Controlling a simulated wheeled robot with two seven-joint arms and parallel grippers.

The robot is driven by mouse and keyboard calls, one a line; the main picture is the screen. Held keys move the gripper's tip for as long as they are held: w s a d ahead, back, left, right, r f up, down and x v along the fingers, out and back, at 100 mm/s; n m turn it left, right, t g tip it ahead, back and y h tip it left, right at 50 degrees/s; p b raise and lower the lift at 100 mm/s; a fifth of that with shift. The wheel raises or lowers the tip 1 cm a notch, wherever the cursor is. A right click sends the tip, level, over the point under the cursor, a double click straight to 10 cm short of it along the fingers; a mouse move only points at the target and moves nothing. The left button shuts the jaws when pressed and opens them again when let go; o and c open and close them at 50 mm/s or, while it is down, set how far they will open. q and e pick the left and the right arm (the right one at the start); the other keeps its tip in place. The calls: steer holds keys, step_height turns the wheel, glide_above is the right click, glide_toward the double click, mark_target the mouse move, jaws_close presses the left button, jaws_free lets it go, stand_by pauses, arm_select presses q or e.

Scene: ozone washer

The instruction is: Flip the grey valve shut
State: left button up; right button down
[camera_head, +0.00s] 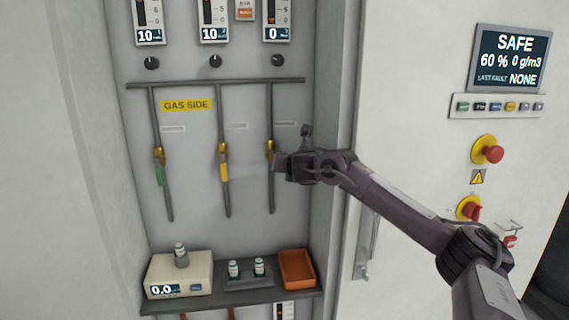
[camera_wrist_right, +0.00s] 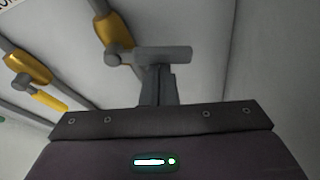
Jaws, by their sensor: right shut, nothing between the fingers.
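The grey valve has a brass body (camera_head: 270,150) on the rightmost pipe inside the cabinet. In the right wrist view its brass body (camera_wrist_right: 113,35) shows with a grey lever (camera_wrist_right: 165,54) sticking out to the right, at an angle across the pipe. My right gripper (camera_head: 281,161) reaches in from the right and hides the lever in the head view. Its fingers (camera_wrist_right: 158,82) are shut and empty, with their tips right at the lever's lower edge; I cannot tell whether they touch. My left gripper is not in view.
A green-handled valve (camera_head: 159,165) and a yellow-handled valve (camera_head: 224,162) sit on pipes to the left, levers along the pipes. Below is a shelf with a scale (camera_head: 180,275), a vial rack (camera_head: 247,278) and an orange tray (camera_head: 297,268). The cabinet's right wall (camera_head: 335,110) is close to my arm.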

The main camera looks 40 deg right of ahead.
steer(key=shift+s+d+r+n, duration=0.1)
steer(key=shift+d+r+n, duration=0.1)
steer(key=shift+r+n, duration=0.25)
steer(key=shift+r+p, duration=0.15)
steer(key=shift+p, duration=0.15)
stand_by(0.3)
step_height(320, 180, down, 5)
steer(key=b, duration=0.4)
steer(key=b+v, duration=0.2)
steer(key=v, duration=0.8)
steer(key=shift+a+r, duration=0.3)
steer(key=shift+r, duration=0.15)
